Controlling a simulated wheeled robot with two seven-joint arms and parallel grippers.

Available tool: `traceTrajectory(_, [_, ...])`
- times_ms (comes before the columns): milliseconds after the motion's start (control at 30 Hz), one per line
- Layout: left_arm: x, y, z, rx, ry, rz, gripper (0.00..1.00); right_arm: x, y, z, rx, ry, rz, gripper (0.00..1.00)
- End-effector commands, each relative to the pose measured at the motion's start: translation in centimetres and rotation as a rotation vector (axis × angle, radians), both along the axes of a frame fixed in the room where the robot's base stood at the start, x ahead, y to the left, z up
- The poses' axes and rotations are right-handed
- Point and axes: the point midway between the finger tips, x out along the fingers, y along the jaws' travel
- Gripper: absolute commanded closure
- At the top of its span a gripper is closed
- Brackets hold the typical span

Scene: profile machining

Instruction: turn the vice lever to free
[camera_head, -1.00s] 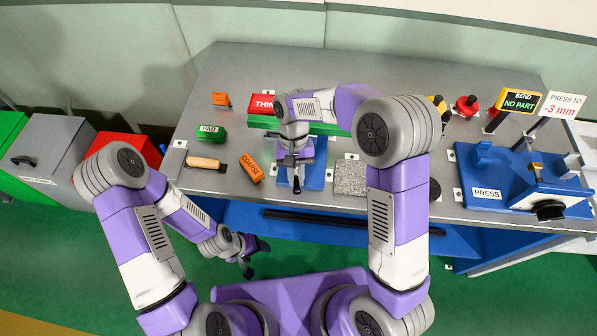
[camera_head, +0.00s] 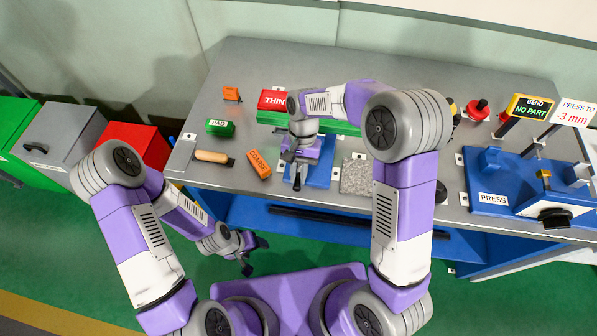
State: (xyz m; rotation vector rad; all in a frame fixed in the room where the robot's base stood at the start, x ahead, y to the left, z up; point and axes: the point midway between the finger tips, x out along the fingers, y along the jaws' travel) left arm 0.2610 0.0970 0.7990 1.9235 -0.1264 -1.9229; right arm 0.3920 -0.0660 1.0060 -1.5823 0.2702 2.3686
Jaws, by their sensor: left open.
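The vice sits on a blue base plate (camera_head: 322,174) at the front middle of the bench, largely covered by my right arm. My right gripper (camera_head: 297,163) points down over the vice. A small dark upright piece, perhaps the vice lever, shows just below the gripper at the plate's left side. I cannot tell whether the fingers touch it or how far they are closed. My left gripper (camera_head: 250,256) is open and empty, low in front of the bench above the green floor.
Left of the vice lie an orange COARSE block (camera_head: 259,164), a wooden-handled tool (camera_head: 213,157) and a green PAD block (camera_head: 220,128). A red THIN block (camera_head: 273,99) is behind. A grey speckled pad (camera_head: 355,176) is right of the vice; the blue press (camera_head: 490,180) stands further right.

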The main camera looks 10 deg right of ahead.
Motion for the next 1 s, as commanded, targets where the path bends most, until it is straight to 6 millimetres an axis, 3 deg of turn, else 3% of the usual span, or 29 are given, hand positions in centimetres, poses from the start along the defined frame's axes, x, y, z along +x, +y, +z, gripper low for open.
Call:
traceTrajectory(33, [0.0, 0.0, 0.0, 0.000, 0.000, 0.000, 0.33, 0.1, 0.1, 0.0, 0.002, -0.004, -0.009, 0.77])
traceTrajectory(167, [0.0, 0.0, 0.0, 0.000, 0.000, 0.000, 0.33, 0.1, 0.1, 0.0, 0.002, -0.003, -0.007, 0.57])
traceTrajectory(533, [0.0, 0.0, 0.1, 0.000, 0.000, 0.000, 0.33, 0.4, 0.0, 0.7, 0.002, -0.004, -0.003, 0.57])
traceTrajectory(800, [0.0, 0.0, 0.6, 0.000, 0.000, 0.000, 0.33, 2.0, -0.6, 4.9, 0.002, -0.006, -0.005, 0.57])
traceTrajectory(1000, [0.0, 0.0, 0.8, 0.000, 0.000, 0.000, 0.33, 2.7, -0.9, 6.8, 0.001, -0.004, -0.004, 0.57])
